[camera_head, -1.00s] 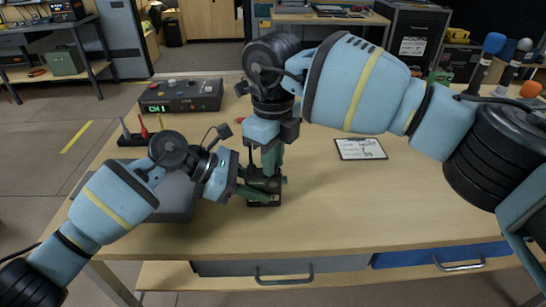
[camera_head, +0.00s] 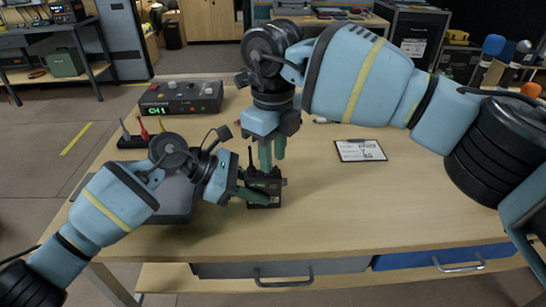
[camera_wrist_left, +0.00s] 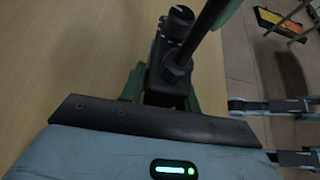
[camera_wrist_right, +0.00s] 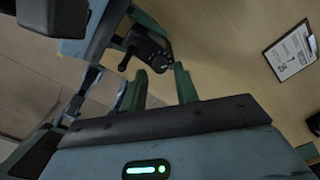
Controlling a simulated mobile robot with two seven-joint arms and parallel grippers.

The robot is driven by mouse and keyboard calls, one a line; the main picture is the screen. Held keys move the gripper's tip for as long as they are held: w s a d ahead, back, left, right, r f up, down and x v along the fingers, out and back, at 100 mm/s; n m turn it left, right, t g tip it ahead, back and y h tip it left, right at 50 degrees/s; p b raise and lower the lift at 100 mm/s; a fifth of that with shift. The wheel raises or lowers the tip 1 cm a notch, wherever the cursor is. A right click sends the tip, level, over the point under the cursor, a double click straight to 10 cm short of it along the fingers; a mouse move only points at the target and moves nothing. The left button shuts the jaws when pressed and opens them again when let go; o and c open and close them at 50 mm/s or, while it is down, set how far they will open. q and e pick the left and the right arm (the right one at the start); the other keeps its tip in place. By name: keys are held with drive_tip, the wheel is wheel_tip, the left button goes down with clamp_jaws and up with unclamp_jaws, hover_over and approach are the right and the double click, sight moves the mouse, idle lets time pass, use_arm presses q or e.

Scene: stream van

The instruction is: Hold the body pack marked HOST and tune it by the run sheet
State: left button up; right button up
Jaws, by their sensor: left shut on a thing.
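A small black body pack (camera_head: 263,186) stands upright near the front middle of the table, with a stub antenna and a knob on top. My left gripper (camera_head: 253,194) is shut on it from the left; its fingers flank the pack in the left wrist view (camera_wrist_left: 165,72). I cannot read a HOST mark. My right gripper (camera_head: 272,154) is open and empty above the pack, fingers pointing down. In the right wrist view the pack (camera_wrist_right: 152,48) shows beyond its parted fingers. A clipboard sheet (camera_head: 360,150) lies to the right; its small print is unclear.
A dark receiver box (camera_head: 182,97) reading CH1 stands at the back left. A dark rack with coloured tips (camera_head: 141,138) sits before it. A grey case (camera_head: 176,205) lies under my left arm. Microphones (camera_head: 492,48) stand at the right. The front right tabletop is clear.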

drive_tip(key=shift+r, duration=2.05)
drive_tip(key=shift+n, duration=1.1)
drive_tip(key=shift+f, duration=0.15)
drive_tip(key=shift+f, duration=2.9)
drive_tip(key=n, duration=1)
drive_tip(key=shift+n, duration=0.4)
